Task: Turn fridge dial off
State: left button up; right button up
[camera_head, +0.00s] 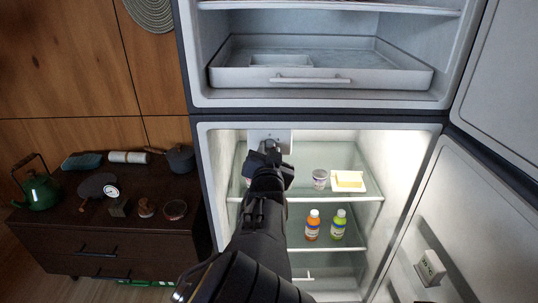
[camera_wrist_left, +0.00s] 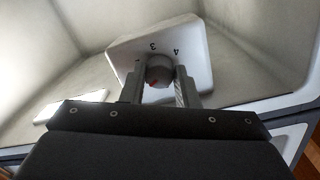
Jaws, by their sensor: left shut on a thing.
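The fridge dial (camera_wrist_left: 159,70) is a round grey knob with a red mark, set on a white plate (camera_wrist_left: 188,50) with the numbers 3 and 4 showing. In the head view the plate (camera_head: 283,136) is at the back top left of the lit lower compartment. My left gripper (camera_wrist_left: 159,82) has one finger on each side of the dial and is shut on it. In the head view my left gripper (camera_head: 268,152) reaches into the compartment and hides most of the dial. My right gripper is in neither view.
The fridge door (camera_head: 455,215) stands open on the right. Glass shelves hold a small cup (camera_head: 320,178), butter (camera_head: 349,179), an orange bottle (camera_head: 312,225) and a green bottle (camera_head: 338,224). A drawer (camera_head: 320,78) is above. A dark cabinet (camera_head: 150,236) with kitchenware stands left.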

pick_arm(q)
jog(key=shift+d+f+n+h+b, duration=0.15)
jog(key=shift+n+b, duration=1.15)
jog(key=shift+n, duration=1.65)
jog(key=shift+a+f+n+h+b, duration=0.15)
jog(key=shift+n+b, duration=1.1)
jog(key=shift+n, duration=1.7)
jog(key=shift+d+r, duration=0.1)
jog(key=shift+r, duration=0.05)
jog(key=o, duration=1)
jog(key=shift+c, duration=0.2)
jog(key=s+p, duration=0.1)
jog(key=s, duration=0.7)
jog(key=shift+a, duration=0.2)
jog(key=shift+w+a, duration=0.1)
